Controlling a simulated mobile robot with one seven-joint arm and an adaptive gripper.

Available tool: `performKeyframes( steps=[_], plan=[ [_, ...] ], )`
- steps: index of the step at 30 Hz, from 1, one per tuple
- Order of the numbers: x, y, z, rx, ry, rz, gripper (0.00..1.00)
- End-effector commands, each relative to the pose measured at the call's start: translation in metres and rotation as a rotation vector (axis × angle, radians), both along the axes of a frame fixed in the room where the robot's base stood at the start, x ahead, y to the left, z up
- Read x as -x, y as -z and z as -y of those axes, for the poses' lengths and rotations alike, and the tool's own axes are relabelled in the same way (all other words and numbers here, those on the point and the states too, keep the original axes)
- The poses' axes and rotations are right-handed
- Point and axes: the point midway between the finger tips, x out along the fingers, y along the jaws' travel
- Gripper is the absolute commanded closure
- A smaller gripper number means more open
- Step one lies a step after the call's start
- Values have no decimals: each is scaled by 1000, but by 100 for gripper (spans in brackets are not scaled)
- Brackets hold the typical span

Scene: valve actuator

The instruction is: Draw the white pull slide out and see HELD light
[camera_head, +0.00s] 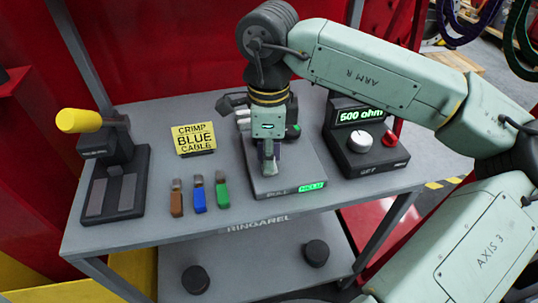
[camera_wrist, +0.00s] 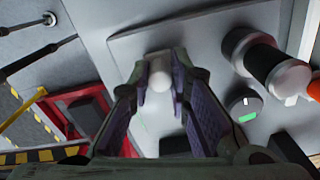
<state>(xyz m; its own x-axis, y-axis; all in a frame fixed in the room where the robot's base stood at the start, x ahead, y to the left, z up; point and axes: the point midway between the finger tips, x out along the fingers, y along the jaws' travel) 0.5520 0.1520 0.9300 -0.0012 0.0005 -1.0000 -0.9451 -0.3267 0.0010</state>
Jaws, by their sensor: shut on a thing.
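My gripper (camera_head: 268,165) points down over the grey panel box (camera_head: 300,168) in the middle of the bench. In the wrist view its two fingers (camera_wrist: 160,90) are closed around the white pull slide (camera_wrist: 159,70), whose pale rounded top shows between the fingertips. In the head view my gripper hides the slide. A PULL label (camera_head: 277,194) is on the box's front edge. To its right a small green light (camera_head: 312,186) is lit; its small letters seem to read HELD. How far out the slide stands is hard to tell.
A yellow CRIMP BLUE CABLE sign (camera_head: 194,138) stands left of the box. Brown, blue and green cable pieces (camera_head: 198,196) lie in front of it. A yellow-handled lever press (camera_head: 112,165) is at the left. A dial unit reading 500 ohm (camera_head: 362,138) is at the right.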

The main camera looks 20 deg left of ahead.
Motion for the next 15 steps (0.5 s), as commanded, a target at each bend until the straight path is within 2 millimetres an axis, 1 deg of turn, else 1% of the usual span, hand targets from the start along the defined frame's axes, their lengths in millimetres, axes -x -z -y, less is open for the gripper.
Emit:
performKeyframes(
  steps=[15],
  plan=[
    [-18, 0, -12, -1, 0, 2, 100]
  ],
)
